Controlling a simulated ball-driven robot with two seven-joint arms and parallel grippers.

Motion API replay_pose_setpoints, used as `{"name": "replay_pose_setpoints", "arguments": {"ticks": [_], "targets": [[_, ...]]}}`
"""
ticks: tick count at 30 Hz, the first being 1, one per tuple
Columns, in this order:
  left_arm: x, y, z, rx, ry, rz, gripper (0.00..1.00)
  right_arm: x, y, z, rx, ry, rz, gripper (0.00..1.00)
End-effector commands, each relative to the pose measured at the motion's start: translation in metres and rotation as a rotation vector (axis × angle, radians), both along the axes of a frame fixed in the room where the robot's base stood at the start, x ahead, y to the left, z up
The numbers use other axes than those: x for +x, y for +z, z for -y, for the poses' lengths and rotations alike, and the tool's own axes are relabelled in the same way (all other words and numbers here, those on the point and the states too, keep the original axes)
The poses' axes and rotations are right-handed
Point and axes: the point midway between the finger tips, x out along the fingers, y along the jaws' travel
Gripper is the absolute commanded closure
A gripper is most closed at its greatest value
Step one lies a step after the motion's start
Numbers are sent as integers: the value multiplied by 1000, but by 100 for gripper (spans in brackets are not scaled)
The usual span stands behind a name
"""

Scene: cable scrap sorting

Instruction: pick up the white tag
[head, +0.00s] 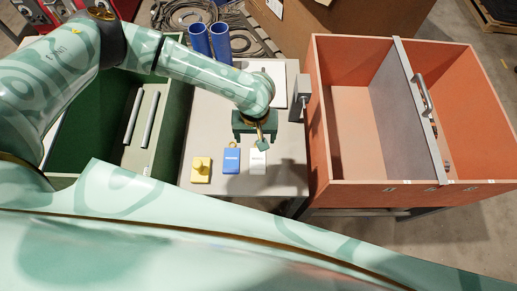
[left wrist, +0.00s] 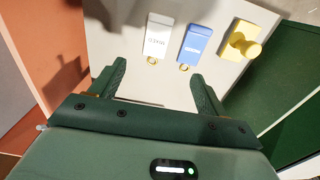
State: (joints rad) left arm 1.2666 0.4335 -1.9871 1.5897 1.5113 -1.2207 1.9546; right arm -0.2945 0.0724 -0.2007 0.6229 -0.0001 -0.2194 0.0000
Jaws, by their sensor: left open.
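The white tag (head: 258,164) lies flat on the pale table, the rightmost of a short row; it also shows in the left wrist view (left wrist: 158,36), with a brass-coloured ring (left wrist: 152,61) at its near end. My left gripper (head: 262,144) is above the table at the tag's ring end and partly hides that end in the head view. In the left wrist view its two fingers (left wrist: 157,74) are spread and empty, with the ring ahead between them. The height gap is hard to tell. My right gripper is not in view.
A blue tag (head: 232,162) lies close beside the white one, and a yellow block with a knob (head: 200,175) stands further left. Orange bin (head: 346,195) stands right of the table, green bin (head: 171,130) left. Blue tubes (head: 220,45) stand behind.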

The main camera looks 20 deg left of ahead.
Motion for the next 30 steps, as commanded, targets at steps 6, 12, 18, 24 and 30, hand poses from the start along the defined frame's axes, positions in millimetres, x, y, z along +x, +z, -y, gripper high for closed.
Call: {"name": "replay_pose_setpoints", "arguments": {"ticks": [6, 12, 18, 24, 30], "targets": [[-2, -57, 0, 2, 0, -7, 25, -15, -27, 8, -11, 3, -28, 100], [-2, -98, 1, 1, -1, -5, 25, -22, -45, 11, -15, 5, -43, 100], [-1, -110, 1, -1, 0, -3, 25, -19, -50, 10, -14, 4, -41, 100], [0, -137, 5, 0, -3, -4, 25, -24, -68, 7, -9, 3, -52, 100], [1, -162, 5, 0, -1, -3, 25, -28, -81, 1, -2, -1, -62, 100]]}}
